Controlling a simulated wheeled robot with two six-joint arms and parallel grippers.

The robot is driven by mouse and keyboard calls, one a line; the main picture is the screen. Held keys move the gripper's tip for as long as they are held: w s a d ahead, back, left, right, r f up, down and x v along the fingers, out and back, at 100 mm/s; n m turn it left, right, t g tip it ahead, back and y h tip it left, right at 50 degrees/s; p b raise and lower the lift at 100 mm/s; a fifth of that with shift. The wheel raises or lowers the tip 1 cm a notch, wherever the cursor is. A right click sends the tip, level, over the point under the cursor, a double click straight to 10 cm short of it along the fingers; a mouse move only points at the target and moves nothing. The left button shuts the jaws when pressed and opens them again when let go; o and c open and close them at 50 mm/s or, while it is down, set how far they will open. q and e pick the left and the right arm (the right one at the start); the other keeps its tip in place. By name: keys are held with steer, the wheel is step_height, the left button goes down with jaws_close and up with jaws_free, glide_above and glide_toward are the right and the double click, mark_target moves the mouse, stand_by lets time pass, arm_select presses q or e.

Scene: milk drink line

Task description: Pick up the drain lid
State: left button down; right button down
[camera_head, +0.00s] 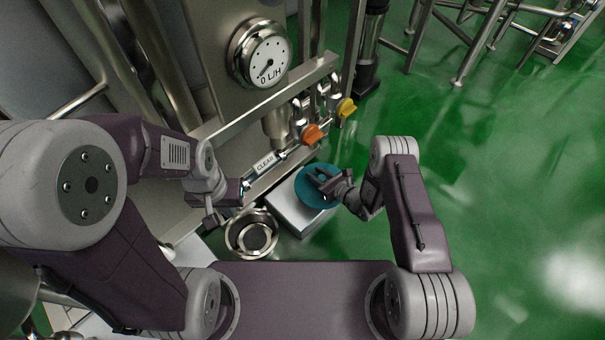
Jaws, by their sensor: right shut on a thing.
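The drain lid, a round teal disc (304,188), shows over the top of a silver metal box in the middle of the head view. My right gripper (322,181) is shut on the lid from the right and covers part of it. I cannot tell whether the lid touches the box or is held just above it. My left gripper (228,204) is to the left of the lid, apart from it. Its fingers are too small and angled to tell whether they are open or shut.
A round metal drain (252,213) lies on the floor left of the silver box (298,218). Behind stand a pipe rail, an orange valve knob (312,134), a yellow knob (347,108) and a dial gauge (268,58).

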steer(key=shift+d+r+p, duration=0.3)
steer(key=shift+d+r, duration=0.15)
steer(key=shift+d, duration=0.3)
steer(key=shift+d+r+p, duration=0.35)
steer(key=shift+d+r, duration=0.05)
steer(key=shift+d, duration=0.4)
steer(key=shift+d+r+p, duration=0.3)
steer(key=shift+d+r, duration=0.15)
steer(key=shift+d, duration=0.3)
